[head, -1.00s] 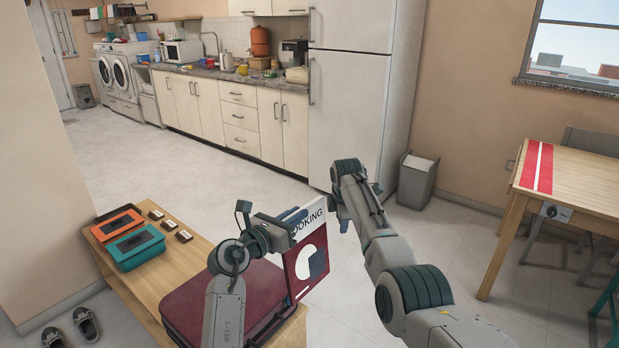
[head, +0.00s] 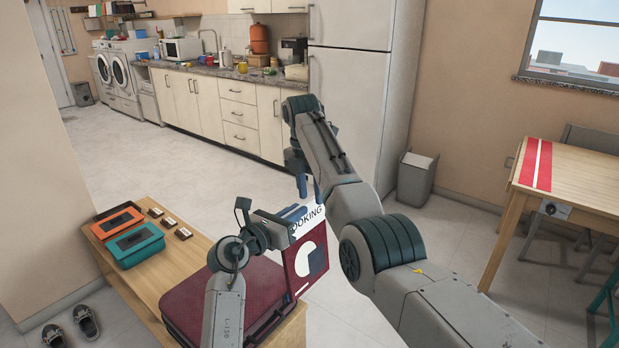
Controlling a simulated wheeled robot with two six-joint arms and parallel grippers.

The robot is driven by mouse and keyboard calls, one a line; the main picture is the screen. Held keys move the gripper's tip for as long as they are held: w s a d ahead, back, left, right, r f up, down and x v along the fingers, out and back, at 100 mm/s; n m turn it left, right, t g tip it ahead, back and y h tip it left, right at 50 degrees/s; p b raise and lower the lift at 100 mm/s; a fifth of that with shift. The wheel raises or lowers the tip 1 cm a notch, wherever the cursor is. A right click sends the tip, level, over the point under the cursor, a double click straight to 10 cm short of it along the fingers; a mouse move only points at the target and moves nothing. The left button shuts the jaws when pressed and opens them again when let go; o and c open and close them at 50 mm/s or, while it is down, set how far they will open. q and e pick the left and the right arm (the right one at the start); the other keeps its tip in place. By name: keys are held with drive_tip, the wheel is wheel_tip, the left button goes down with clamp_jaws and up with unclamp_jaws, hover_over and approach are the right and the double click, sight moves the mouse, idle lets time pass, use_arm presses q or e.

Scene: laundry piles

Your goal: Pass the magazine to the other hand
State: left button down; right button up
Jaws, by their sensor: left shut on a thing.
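The magazine (head: 303,262) has a white top band with dark lettering ending in "OOKING" and a dark red cover with a white shape and a dark patch. My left gripper (head: 292,214) is shut on its upper left part and holds it upright beside the bench's right end. My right gripper (head: 301,186) points down just above and behind the magazine's top edge in the picture, and looks apart from it. Whether its fingers are open is unclear from this angle. My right forearm covers the space just right of the magazine.
A dark red suitcase (head: 207,301) lies on the wooden bench (head: 130,283), under my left arm. An orange case (head: 118,221), a teal case (head: 134,245) and small dark blocks sit at its far end.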

sight(314, 215)
drive_tip(key=f, duration=0.7)
drive_tip(key=shift+s+d+f, duration=0.3)
drive_tip(key=shift+d+f, duration=0.1)
clamp_jaws()
use_arm(q)
drive_tip(key=c, duration=1.4)
unclamp_jaws()
drive_tip(key=shift+w+a, duration=0.1)
drive_tip(key=shift+o, duration=0.2)
